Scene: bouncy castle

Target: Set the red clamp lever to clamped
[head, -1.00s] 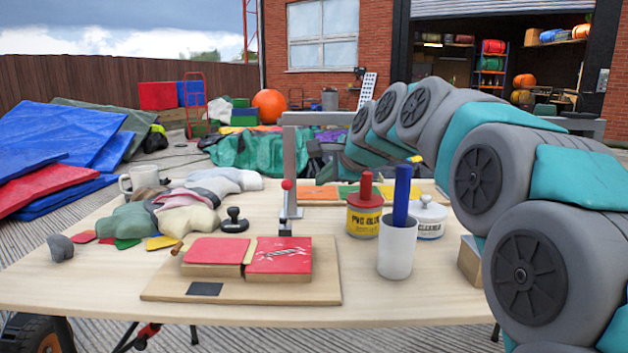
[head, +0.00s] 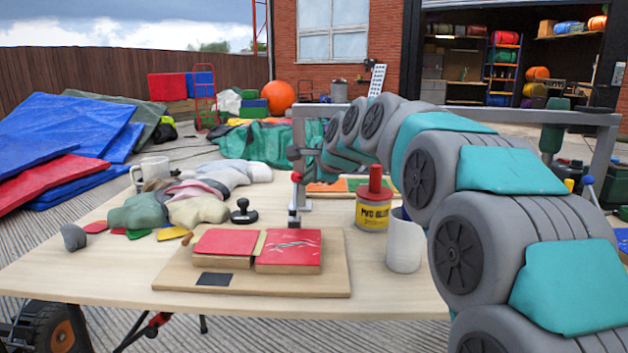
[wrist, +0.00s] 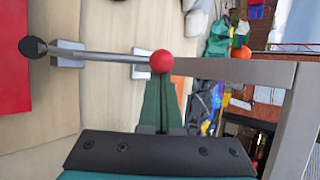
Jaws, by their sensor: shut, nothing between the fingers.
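The red clamp lever shows in the head view as a thin upright bar with a red ball knob (head: 296,176) on top. It stands behind the wooden board (head: 170,276) that carries two red pads. In the wrist view the picture is turned, and the metal bar (wrist: 100,55) runs from a black tip at left to the red ball (wrist: 162,61). My gripper (wrist: 161,82) has its green fingers shut and empty, with their tips right by the ball. I cannot tell whether they touch it. In the head view my arm hides much of the gripper.
A PVC glue tin (head: 373,214) and a white cup (head: 404,247) stand right of the clamp, close under my arm. A black-knobbed stamp (head: 243,213) and fabric pieces (head: 200,209) lie to the left. A grey metal frame (wrist: 230,71) rises behind the lever.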

